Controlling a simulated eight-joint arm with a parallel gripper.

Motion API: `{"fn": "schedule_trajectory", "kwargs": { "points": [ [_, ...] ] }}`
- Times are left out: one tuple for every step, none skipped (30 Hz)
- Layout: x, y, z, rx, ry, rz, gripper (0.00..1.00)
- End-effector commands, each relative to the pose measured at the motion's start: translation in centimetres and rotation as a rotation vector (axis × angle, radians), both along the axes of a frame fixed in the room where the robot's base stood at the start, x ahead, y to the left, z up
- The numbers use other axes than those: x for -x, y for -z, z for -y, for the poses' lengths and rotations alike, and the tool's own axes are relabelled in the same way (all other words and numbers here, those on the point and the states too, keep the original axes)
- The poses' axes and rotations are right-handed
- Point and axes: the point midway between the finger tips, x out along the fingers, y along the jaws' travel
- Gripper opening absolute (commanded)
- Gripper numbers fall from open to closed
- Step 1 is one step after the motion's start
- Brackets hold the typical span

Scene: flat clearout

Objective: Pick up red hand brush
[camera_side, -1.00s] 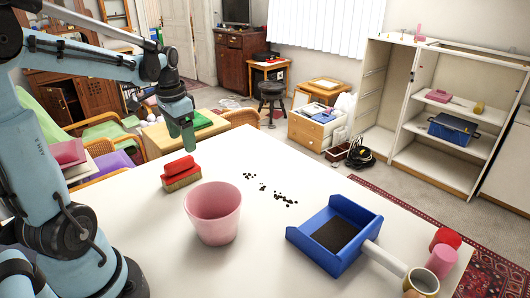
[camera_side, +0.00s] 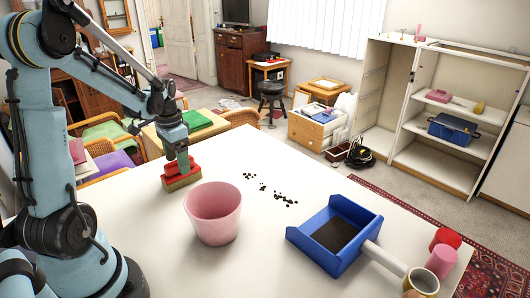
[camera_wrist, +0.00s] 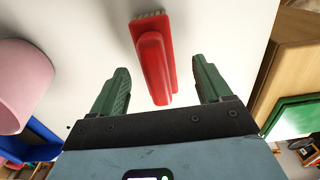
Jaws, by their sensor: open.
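The red hand brush (camera_side: 181,176) lies on the white table near its far left edge, with tan bristles facing down. My gripper (camera_side: 184,162) is right at the brush and covers part of it in the side view. In the wrist view the brush (camera_wrist: 155,65) runs between the two green fingers of my gripper (camera_wrist: 158,85). The fingers are apart, one on each side of the red handle, with a gap to it on both sides.
A pink bucket (camera_side: 213,212) stands just right of the brush. A blue dustpan (camera_side: 334,235) with dark contents lies farther right, and dark crumbs (camera_side: 268,192) are scattered between. Red and pink cups (camera_side: 441,261) stand at the right edge.

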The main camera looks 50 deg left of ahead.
Motion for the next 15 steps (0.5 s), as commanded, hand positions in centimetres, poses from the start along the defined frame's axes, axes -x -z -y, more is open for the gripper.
{"fn": "schedule_trajectory", "kwargs": {
  "points": [
    [-0.1,0.5,0.1,0.000,0.001,0.000,0.78],
    [-0.1,0.8,0.1,0.000,0.001,0.000,0.78],
    [-0.1,1.3,0.2,0.000,0.001,0.000,0.78],
    [-0.2,1.8,0.2,0.000,0.001,0.000,0.78],
    [-0.2,2.2,0.3,0.000,0.001,0.000,0.78],
    [-0.3,2.7,0.4,0.000,0.001,0.000,0.78],
    [-0.3,3.1,0.4,0.000,0.000,0.000,0.78],
    [-0.3,3.4,0.4,0.000,0.000,0.000,0.78],
    [-0.3,3.8,0.4,0.000,0.000,0.000,0.78],
    [-0.3,4.1,0.4,0.000,0.000,0.000,0.78],
    [-0.3,4.3,0.4,0.000,0.000,0.000,0.78],
    [-0.2,4.5,0.4,0.000,0.000,0.000,0.78],
    [-0.2,4.7,0.4,0.000,0.000,0.000,0.78],
    [-0.2,4.7,0.4,0.000,0.000,0.000,0.78],
    [-0.2,4.8,0.4,0.000,0.000,0.000,0.78]
  ]
}}
